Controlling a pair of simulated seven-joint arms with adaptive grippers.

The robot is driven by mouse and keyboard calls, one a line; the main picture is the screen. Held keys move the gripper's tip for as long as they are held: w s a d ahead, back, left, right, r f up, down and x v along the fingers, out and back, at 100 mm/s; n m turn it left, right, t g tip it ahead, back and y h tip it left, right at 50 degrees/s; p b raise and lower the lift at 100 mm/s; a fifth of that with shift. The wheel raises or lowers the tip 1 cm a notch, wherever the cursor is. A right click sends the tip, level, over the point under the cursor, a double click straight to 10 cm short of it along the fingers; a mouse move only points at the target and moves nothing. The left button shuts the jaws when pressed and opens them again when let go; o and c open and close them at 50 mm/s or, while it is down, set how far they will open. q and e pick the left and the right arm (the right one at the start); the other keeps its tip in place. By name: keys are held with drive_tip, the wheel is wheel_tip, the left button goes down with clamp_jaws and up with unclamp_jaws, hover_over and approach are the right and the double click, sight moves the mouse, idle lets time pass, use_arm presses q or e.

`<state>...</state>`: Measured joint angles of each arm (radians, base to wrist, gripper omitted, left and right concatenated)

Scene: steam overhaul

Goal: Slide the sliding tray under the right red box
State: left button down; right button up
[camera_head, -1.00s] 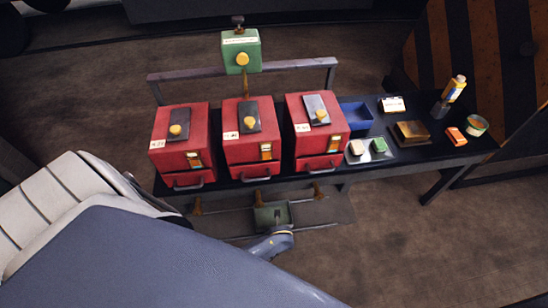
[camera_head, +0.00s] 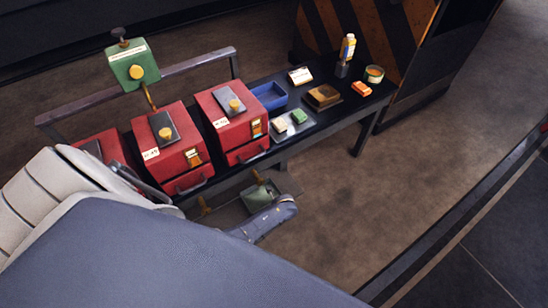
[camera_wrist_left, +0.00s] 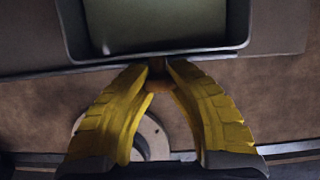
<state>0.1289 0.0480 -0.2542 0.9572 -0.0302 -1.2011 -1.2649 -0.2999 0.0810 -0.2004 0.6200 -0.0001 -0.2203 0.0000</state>
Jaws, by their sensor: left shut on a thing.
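The sliding tray (camera_head: 259,196) is a shallow green tray with a grey rim, low beneath the bench. It looks to be under the right red box (camera_head: 232,118) and its brass spout, partly behind my left arm. In the left wrist view the tray (camera_wrist_left: 155,25) fills the top middle. My left gripper (camera_wrist_left: 157,66) has yellow fingers closed at the tray's near edge, with a dark brownish part between the tips. Exact contact there is hard to see. In the head view my arm hides this gripper. My right gripper is not in view.
The middle red box (camera_head: 172,150) and the left red box (camera_head: 100,148), partly hidden, stand on the black bench. A green box (camera_head: 133,68) stands on a post behind. A blue bin (camera_head: 269,96) and small items sit right. The floor right of the bench is clear.

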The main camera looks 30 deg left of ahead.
use_arm(q)
drive_tip(key=shift+w+a+r, duration=0.1)
drive_tip(key=shift+w+r, duration=0.15)
drive_tip(key=shift+w, duration=0.3)
drive_tip(key=c, duration=1.3)
unclamp_jaws()
drive_tip(key=o, duration=0.3)
drive_tip(key=shift+s+f, duration=0.1)
drive_tip(key=shift+s, duration=0.15)
drive_tip(key=shift+s+d+r, duration=0.2)
drive_tip(key=shift+d+r, duration=0.2)
drive_tip(key=shift+r, duration=0.1)
drive_tip(key=v, duration=1)
drive_tip(key=shift+r, duration=0.35)
drive_tip(key=shift+s, duration=0.1)
